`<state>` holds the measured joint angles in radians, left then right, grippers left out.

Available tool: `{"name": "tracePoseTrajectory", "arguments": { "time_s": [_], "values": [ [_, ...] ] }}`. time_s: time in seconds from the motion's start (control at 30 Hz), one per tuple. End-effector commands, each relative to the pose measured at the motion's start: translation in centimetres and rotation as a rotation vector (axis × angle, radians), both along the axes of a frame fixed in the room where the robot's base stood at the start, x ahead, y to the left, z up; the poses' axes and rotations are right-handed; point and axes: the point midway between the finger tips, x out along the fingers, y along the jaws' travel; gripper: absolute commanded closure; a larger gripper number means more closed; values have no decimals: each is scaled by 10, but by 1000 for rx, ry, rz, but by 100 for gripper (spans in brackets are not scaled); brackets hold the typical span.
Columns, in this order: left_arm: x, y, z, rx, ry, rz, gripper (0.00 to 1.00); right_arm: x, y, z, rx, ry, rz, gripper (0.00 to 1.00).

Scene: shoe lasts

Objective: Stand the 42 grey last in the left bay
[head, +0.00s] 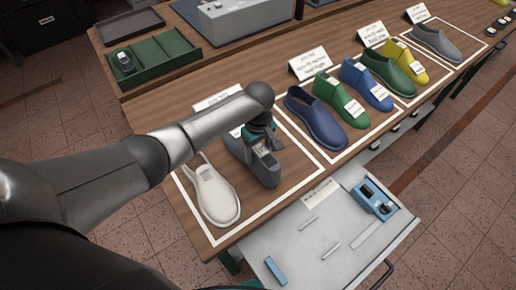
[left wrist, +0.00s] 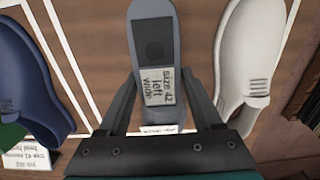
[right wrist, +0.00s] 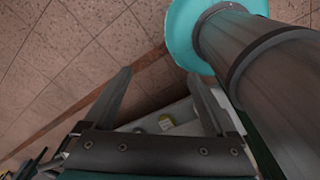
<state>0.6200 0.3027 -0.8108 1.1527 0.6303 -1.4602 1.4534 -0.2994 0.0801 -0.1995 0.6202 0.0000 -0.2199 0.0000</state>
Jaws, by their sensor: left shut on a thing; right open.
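The grey last (head: 238,150) is inside the left bay (head: 316,182), an area outlined in white on the table. Its label reads "size 42 left wide" in the left wrist view (left wrist: 152,18). My left gripper (head: 262,140) is shut on it from above, with a finger on each side. I cannot tell whether its underside touches the table. A white last (head: 218,200) lies to its left in the same bay. A sign (head: 214,102) behind them is partly hidden by my arm. My right gripper (right wrist: 160,75) is open and empty, away from the lasts.
An open drawer (head: 300,250) with small items is below the front edge. A green tray (head: 160,52) is on the table behind.

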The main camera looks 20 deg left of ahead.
Motion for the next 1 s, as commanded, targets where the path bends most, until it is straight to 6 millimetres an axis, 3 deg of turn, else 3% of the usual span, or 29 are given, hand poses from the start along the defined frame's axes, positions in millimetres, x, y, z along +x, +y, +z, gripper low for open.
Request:
{"name": "tracePoseTrajectory", "arguments": {
  "time_s": [0.5, 1.0],
  "values": [
    [1, -1, -28, -1, -3, 3, 100, 0, 0, -17, 0, 0, 0, 10],
    [1, -1, -31, 0, -2, 3, 100, 0, 1, -18, 1, 0, 0, 10]
  ]
}}
